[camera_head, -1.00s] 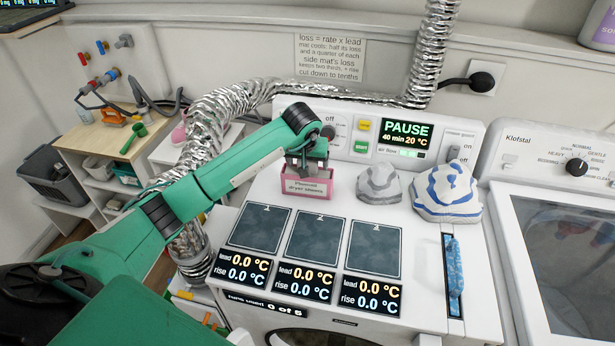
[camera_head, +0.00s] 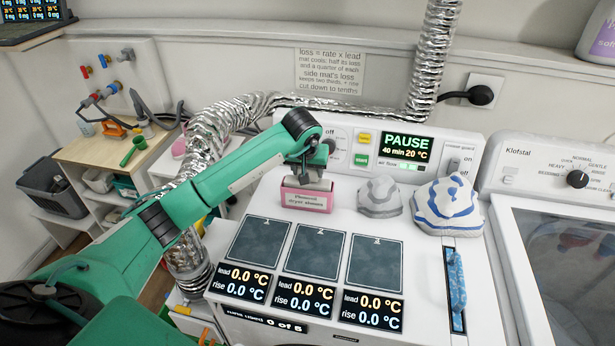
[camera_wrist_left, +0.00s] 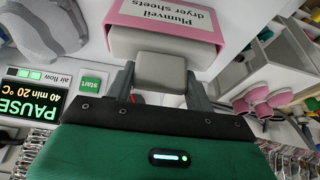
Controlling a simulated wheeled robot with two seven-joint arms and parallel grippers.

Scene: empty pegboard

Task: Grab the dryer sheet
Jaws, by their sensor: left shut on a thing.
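The pink dryer sheet box (camera_head: 307,200) stands on top of the white machine, in front of its control panel. It also shows at the top of the left wrist view (camera_wrist_left: 168,40), upside down with its label readable. My left gripper (camera_head: 307,172) points down over the box. It is shut on a pale grey block-like piece (camera_wrist_left: 161,73), taken to be the dryer sheet, which sits between its two fingers. In the head view the grey piece (camera_head: 308,183) shows at the box's top; whether its lower end is clear of the box I cannot tell. My right gripper is out of view.
A grey stone-like lump (camera_head: 380,198) and a blue-striped white bundle (camera_head: 446,205) stand right of the box. Three dark mats (camera_head: 318,250) lie in front. A silver duct (camera_head: 212,130) runs behind my left arm. A second machine (camera_head: 560,250) stands at right.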

